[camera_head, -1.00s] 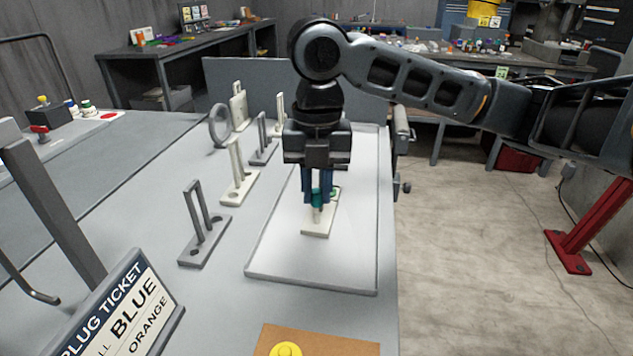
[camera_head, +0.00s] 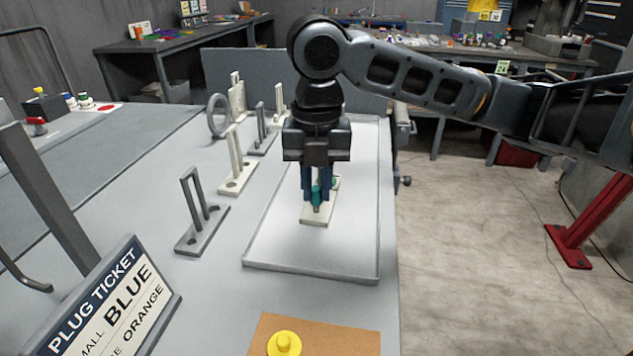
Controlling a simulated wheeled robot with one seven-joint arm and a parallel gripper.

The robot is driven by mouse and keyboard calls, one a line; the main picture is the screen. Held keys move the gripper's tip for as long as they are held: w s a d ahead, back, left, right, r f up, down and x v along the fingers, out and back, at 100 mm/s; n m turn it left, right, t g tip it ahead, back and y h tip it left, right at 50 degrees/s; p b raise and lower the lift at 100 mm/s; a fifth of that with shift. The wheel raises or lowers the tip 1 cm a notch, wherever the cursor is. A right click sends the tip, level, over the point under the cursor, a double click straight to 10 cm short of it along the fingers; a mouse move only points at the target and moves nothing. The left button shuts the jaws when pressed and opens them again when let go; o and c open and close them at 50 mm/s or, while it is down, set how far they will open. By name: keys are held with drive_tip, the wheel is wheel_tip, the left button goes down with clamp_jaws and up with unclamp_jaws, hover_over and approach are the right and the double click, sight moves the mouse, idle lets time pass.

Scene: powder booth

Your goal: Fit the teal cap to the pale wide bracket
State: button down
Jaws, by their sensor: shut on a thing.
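The pale wide bracket (camera_head: 316,219) lies on the white board on the bench, below my gripper (camera_head: 316,196). Its near end shows; my fingers hide much of the rest. The teal cap (camera_head: 316,194) is between my blue fingers, which are shut on it. The cap is low over the bracket, close to a small post there. I cannot tell whether the cap touches or sits on the post.
The white board (camera_head: 290,258) has clear room around the bracket. To its left stand several grey and pale brackets (camera_head: 203,222) and a grey ring (camera_head: 218,116). A brown board with a yellow plug (camera_head: 284,344) and a plug ticket (camera_head: 115,300) are in front.

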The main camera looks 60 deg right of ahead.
drive_tip(key=shift+f+b, duration=0.5)
drive_tip(key=shift+f, duration=0.25)
drive_tip(key=c, duration=0.9)
unclamp_jaws()
drive_tip(key=shift+c, duration=0.2)
drive_tip(key=shift+r+p, duration=0.35)
drive_tip(key=shift+r, duration=3.6)
